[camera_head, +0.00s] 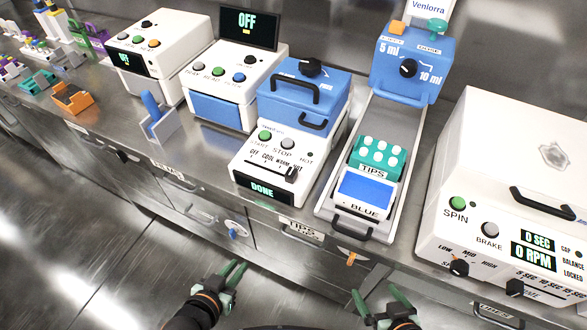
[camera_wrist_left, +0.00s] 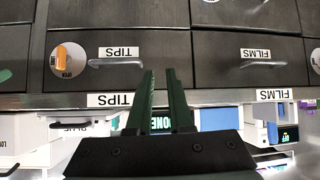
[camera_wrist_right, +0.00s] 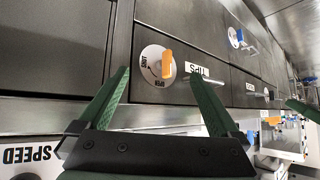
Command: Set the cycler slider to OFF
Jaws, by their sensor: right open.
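The cycler (camera_head: 268,165) is a white box with a blue lid, standing on the bench at centre. Its display reads DONE, which shows partly between the fingers in the left wrist view (camera_wrist_left: 161,123). Its black slider knob (camera_head: 291,174) sits at the right end of the OFF, COOL, WARM, HOT scale, by HOT; OFF is at the left end. My left gripper (camera_head: 233,267) is narrowly open and empty, below and in front of the bench edge, apart from the cycler. My right gripper (camera_head: 377,292) is wide open and empty, further right, also in front of the drawers.
Right of the cycler stand a tray with a teal tip rack (camera_head: 376,158) and a blue box (camera_head: 366,190), then a white centrifuge (camera_head: 510,190). Left are a white device reading OFF (camera_head: 230,85) and a blue-handled tool (camera_head: 152,108). Drawers with handles line the front.

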